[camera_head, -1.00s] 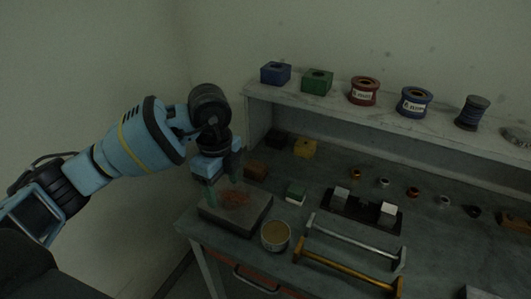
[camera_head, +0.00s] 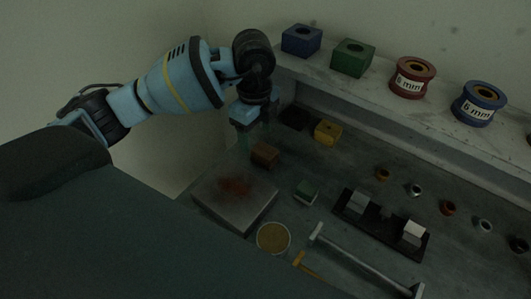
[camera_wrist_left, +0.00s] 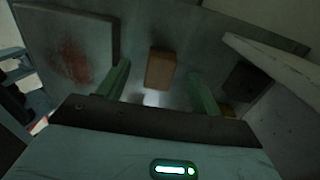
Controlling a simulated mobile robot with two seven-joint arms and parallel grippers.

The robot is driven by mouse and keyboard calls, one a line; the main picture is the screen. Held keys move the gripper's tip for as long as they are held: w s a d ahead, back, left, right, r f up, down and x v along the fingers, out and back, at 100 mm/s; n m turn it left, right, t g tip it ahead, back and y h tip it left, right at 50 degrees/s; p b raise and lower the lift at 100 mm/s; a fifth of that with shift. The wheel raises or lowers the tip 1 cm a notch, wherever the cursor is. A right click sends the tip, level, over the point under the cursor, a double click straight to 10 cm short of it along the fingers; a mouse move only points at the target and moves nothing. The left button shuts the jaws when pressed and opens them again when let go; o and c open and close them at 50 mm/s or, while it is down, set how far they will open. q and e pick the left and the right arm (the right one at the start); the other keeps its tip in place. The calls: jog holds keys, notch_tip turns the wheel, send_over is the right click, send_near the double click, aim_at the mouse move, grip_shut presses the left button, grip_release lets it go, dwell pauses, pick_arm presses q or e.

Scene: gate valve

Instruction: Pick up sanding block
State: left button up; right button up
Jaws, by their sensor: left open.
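A brown block (camera_head: 265,155), which looks like the sanding block, lies on the bench beyond the stained grey slab (camera_head: 212,201). My left gripper (camera_head: 254,143) is open just beside and above the block, its fingers pointing down. In the left wrist view, the brown block (camera_wrist_left: 160,69) shows in the gap between the two green fingers, a little ahead of the tips and apart from them. Nothing is held. My right gripper is not in view.
A yellow block (camera_head: 328,132) and a black block (camera_head: 294,117) stand behind, near the shelf (camera_head: 385,105). The bench right of the brown block is clear.

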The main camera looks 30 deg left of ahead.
aim_at(260, 147)
pick_arm(q)
jog(key=shift+w+d+f, duration=0.1)
jog(key=shift+d+f, duration=0.1)
jog(key=shift+f, duration=1.2)
jog(key=shift+w+d+f, duration=0.1)
jog(key=shift+d+f, duration=0.1)
jog(key=shift+f, duration=1.2)
jog(key=shift+c, duration=0.4)
jog(key=c, duration=1)
